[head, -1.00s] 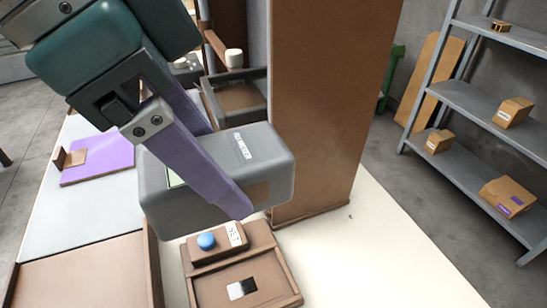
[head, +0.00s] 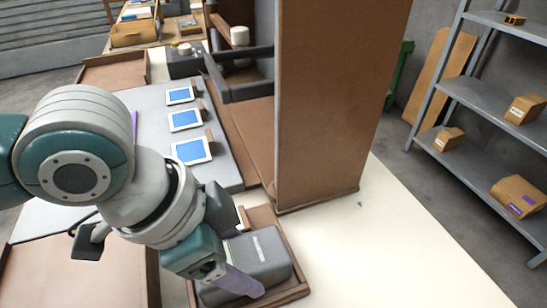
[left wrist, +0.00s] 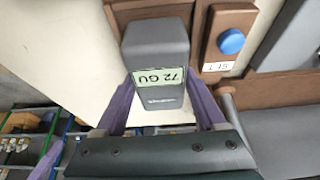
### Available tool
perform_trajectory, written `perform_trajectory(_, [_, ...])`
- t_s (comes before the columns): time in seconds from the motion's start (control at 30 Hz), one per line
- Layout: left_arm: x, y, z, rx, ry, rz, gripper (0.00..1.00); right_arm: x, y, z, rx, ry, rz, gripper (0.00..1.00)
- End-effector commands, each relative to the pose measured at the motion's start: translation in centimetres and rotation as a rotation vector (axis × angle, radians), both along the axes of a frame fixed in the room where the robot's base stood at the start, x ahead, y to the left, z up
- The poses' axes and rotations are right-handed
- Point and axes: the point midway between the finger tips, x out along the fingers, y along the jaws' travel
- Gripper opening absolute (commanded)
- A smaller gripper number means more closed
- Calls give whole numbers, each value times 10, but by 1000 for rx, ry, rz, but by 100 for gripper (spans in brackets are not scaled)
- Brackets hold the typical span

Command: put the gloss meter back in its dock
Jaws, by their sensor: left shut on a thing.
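The gloss meter (head: 262,254) is a grey rounded box with a white label on top. In the left wrist view the meter (left wrist: 155,45) shows a pale green screen reading 72 GU, upside down. My left gripper (head: 250,272) is shut on it, with purple fingers on both sides; the left wrist view shows the same gripper (left wrist: 160,88). The meter is at the brown dock tray (head: 301,287), within its rim as seen from the head. Whether it rests on the tray floor I cannot tell. The tray's black-and-white patch is hidden. My right gripper is not in view.
A tall brown panel (head: 325,100) stands just behind. Three blue-faced plates (head: 191,150) lie on the grey mat (head: 150,100). White table is clear to the right.

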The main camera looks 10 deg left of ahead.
Motion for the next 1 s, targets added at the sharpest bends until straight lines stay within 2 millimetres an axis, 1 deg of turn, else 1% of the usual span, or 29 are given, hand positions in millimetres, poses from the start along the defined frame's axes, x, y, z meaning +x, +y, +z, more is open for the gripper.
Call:
perform_trajectory(0.03, [0, 0, -3, 0, 0, 0, 19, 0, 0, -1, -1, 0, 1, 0])
perform_trajectory(0.27, [0, 0, -3, 0, -2, -1, 19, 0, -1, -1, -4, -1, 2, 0])
perform_trajectory(0.4, [0, 0, -7, 0, -1, 0, 19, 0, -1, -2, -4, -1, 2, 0])
perform_trajectory(0.43, [0, 0, -6, 1, -1, -1, 76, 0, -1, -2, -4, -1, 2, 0])
perform_trajectory(0.6, [0, 0, -6, 1, -1, -1, 95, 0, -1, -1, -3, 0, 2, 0])
perform_trajectory(0.67, [0, 0, -6, 1, -1, 0, 100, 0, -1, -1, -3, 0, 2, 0])
perform_trajectory(0.87, [0, 0, -5, 1, -1, 0, 100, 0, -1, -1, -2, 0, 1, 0])
perform_trajectory(1.0, [-1, 3, 4, 1, -2, 1, 100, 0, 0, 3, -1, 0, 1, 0])
